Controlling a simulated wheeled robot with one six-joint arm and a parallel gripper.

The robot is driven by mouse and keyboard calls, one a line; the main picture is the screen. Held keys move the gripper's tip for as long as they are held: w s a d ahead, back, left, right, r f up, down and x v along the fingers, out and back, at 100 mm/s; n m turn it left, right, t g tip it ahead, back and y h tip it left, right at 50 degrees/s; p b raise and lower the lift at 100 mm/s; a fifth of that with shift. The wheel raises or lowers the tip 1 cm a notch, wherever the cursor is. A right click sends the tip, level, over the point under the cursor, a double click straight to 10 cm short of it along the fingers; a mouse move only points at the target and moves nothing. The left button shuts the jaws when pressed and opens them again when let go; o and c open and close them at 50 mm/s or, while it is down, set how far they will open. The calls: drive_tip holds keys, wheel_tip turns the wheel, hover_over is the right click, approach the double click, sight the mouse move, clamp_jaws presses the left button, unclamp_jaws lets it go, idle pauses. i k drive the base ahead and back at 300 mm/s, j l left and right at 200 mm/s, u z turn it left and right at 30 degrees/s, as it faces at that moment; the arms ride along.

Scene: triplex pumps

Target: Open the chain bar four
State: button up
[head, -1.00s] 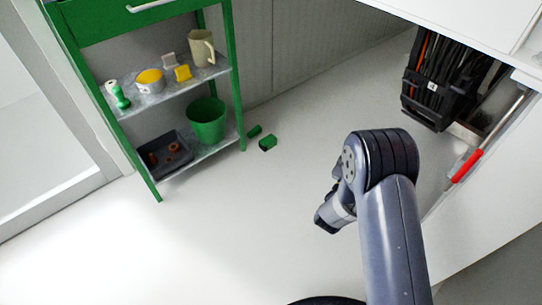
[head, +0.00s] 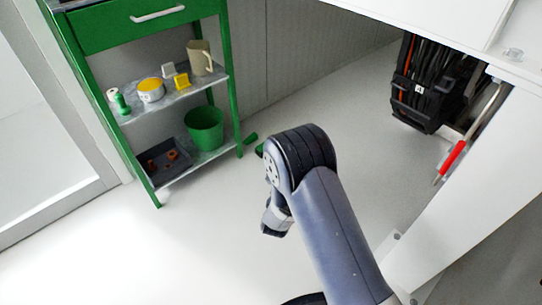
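A black unit (head: 406,112) packed with dark, bar-like or cable-like strands stands at the upper right, under a white overhang. It bears a small white label (head: 419,89) that seems to read 4. A pale bar with a red handle (head: 452,160) leans beside it; I cannot tell which part is chain bar four. My arm reaches up through the middle of the head view and bends down at its dark joint. Its far end, seemingly my gripper (head: 273,224), is left of the black unit and well apart from it. Its fingers cannot be made out.
A green shelf rack (head: 232,100) at the upper left holds a green bucket (head: 205,128), a jug (head: 200,57), a grey tray (head: 153,166) and small items. Green pieces lie on the floor beside it. White panels bound the right side. The floor at lower left is clear.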

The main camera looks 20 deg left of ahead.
sight(421, 89)
drive_tip(key=z, duration=1.05)
drive_tip(key=i+j, duration=0.1)
drive_tip(key=j, duration=0.2)
drive_tip(key=i+j, duration=0.25)
drive_tip(key=j, duration=0.3)
